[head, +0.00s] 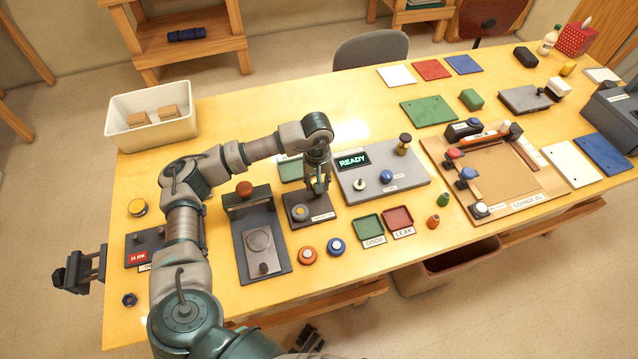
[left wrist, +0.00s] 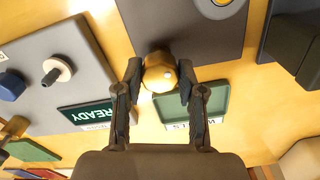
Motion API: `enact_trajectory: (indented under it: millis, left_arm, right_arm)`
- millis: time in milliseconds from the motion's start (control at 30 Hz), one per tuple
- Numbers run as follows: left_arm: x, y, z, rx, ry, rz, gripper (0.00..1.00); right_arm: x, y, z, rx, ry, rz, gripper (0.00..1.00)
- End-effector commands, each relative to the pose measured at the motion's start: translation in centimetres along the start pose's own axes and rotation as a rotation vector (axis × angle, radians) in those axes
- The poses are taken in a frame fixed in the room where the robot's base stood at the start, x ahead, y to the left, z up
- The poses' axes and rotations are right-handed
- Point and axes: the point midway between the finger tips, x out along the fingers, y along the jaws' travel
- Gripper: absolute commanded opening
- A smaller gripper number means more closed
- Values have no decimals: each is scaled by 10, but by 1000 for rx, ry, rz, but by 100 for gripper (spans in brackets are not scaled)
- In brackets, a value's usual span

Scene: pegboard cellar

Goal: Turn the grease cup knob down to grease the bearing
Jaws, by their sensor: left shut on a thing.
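The grease cup knob (left wrist: 160,72) is a round brass piece at the edge of a dark grey plate in the left wrist view. The plate (head: 292,221) lies near the middle of the table in the head view. My left gripper (head: 319,188) points down over the plate's back edge. In the left wrist view its fingers (left wrist: 158,88) are shut on the knob from both sides. In the head view the fingers mostly hide the knob. A yellow round piece (head: 300,212) sits on the plate in front of the gripper.
A grey panel (head: 425,190) with a READY display (head: 353,161) stands close to the right of the gripper. A green tray (left wrist: 222,100) lies beside the knob. A grey press-like fixture (head: 275,255) stands left of the plate. Red and blue round pieces lie in front.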

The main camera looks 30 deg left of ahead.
Motion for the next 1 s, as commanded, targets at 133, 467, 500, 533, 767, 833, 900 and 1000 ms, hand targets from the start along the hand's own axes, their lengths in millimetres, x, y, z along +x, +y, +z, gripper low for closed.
enact_trajectory:
  millis: [133,467,500,533,767,833,900,1000]
  left_arm:
    - [0,0,-3,110,6,3,4]
    - [-1,0,-3,289,9,3,4]
    - [-2,0,-3,301,9,4,4]
    - [-2,0,-3,310,10,4,4]
    - [-3,0,-3,344,11,4,4]
    - [-3,0,-3,346,11,4,4]
    - [-3,0,-3,347,11,5,4]
    - [-4,0,-3,346,12,5,4]
  right_arm:
    - [-17,1,-4,2,6,1,46]
    - [-47,2,-9,4,12,2,46]
    - [-49,2,-9,4,13,2,46]
    - [-50,2,-9,5,14,3,46]
    - [-57,2,-10,5,14,3,46]
    - [-57,2,-10,5,14,3,46]
    - [-57,2,-10,5,13,3,46]
    - [-57,2,-10,5,13,3,46]
